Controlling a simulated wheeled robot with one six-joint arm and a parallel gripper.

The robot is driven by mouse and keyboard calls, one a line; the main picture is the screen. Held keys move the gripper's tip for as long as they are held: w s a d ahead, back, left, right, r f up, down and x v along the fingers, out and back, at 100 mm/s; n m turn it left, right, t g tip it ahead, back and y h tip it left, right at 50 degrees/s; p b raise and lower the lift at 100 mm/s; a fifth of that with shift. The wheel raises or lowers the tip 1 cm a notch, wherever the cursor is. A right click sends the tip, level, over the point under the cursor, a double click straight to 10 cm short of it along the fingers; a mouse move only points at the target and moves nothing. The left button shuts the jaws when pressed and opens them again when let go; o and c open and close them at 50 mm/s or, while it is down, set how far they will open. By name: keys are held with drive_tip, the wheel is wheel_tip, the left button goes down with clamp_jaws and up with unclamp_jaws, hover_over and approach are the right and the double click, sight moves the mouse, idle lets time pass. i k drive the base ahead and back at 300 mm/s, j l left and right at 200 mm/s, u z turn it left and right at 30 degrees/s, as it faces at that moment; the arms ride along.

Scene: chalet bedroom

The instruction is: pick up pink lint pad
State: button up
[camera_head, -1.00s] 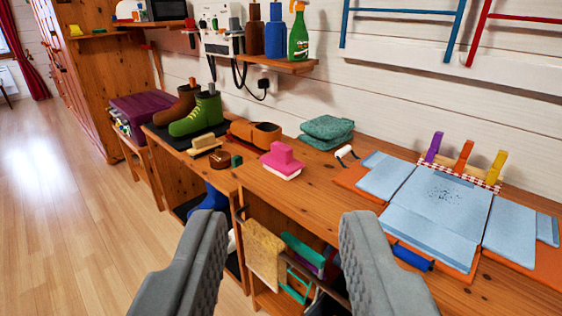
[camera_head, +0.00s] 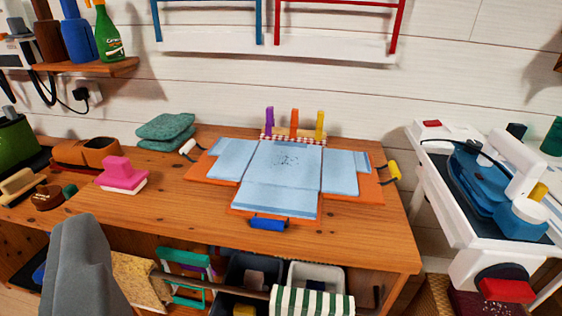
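The pink lint pad (camera_head: 123,172) has a stepped pink top and a pale base. It stands on the left part of the wooden bench top, fully in view. Of my gripper (camera_head: 82,262) only one grey finger shows, at the lower left, in front of the bench. The other finger is out of view. Nothing lies against the visible finger's inner side and there is clear space beside it, so the gripper looks open and empty. In the picture the pad is above and right of the finger, apart from it.
Brown brushes (camera_head: 47,197) and an orange-brown shoe (camera_head: 88,153) sit left of the pad; folded teal cloths (camera_head: 165,131) lie behind it. A blue-grey cloth (camera_head: 272,200) is spread right. Below are shelf bins (camera_head: 315,277). A white table (camera_head: 430,170) stands at far right.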

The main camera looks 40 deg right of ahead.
sight(118, 177)
drive_tip(key=i+j+z, duration=0.1)
drive_tip(key=i+j, duration=0.15)
drive_tip(key=i, duration=0.2)
drive_tip(key=i+j+z, duration=0.15)
drive_tip(key=i, duration=0.25)
drive_tip(key=j, duration=0.1)
